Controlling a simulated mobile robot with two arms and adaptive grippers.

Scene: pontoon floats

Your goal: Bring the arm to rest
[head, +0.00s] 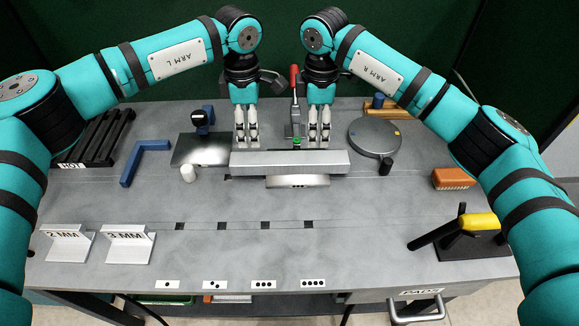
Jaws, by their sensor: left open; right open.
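My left gripper (246,138) hangs fingers down over the far middle of the grey workbench (330,235), just behind a long grey metal bar (290,158). My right gripper (319,138) hangs the same way to its right, also at the back edge of the bar. Both are open and hold nothing visible. The exact gap between the fingertips and the bar or bench cannot be told. A red-handled clamp (294,100) stands between the two grippers, with a small green part at its foot.
A round grey plate (375,136), an orange brush (453,178) and a yellow-handled tool (478,222) lie on the right. A blue angle (147,160), black rack (95,137) and signs "2 MM" (66,244) and "3 MM" (127,245) are on the left. The front middle is mostly clear.

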